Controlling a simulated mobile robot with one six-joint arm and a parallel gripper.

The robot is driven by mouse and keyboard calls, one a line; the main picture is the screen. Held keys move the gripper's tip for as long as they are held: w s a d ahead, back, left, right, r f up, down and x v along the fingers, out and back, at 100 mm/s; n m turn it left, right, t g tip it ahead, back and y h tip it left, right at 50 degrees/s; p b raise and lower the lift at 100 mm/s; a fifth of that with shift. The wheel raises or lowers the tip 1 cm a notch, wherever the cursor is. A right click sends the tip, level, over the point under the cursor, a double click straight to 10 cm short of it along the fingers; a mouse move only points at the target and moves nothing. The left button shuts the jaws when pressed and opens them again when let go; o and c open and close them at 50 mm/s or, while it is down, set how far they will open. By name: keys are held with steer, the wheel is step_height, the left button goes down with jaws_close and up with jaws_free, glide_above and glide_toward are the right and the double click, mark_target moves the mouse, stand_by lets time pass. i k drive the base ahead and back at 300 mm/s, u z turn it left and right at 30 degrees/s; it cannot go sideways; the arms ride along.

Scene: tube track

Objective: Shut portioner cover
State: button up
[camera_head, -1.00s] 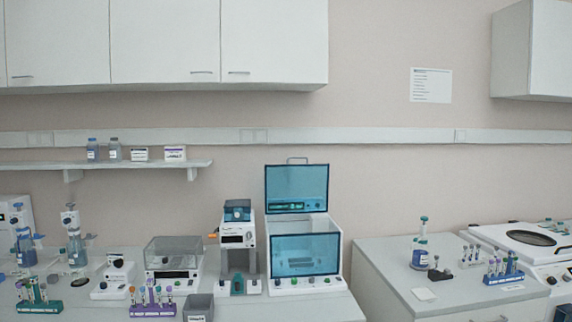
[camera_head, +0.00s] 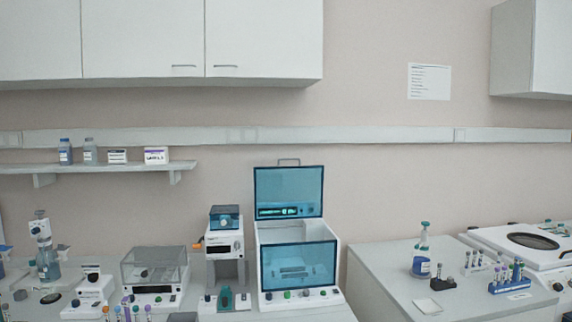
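A white boxy machine with a blue see-through front window (camera_head: 298,266) stands on the left bench near the middle of the view. I take it to be the portioner; no readable label confirms this. Its blue translucent cover (camera_head: 289,192) stands upright at the back, open, with a grey handle on its top edge. The top opening of the machine shows below the raised cover. Small knobs line its front base. My gripper is not in view.
A narrow white device with a blue top (camera_head: 225,243) stands close on the machine's left. A clear-lidded box device (camera_head: 155,275) is farther left. A gap separates the left bench from the right bench (camera_head: 385,280). Cabinets (camera_head: 265,40) hang above.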

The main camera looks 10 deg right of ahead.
mark_target(321, 212)
steer(key=i, duration=1.15)
steer(key=u, duration=0.05)
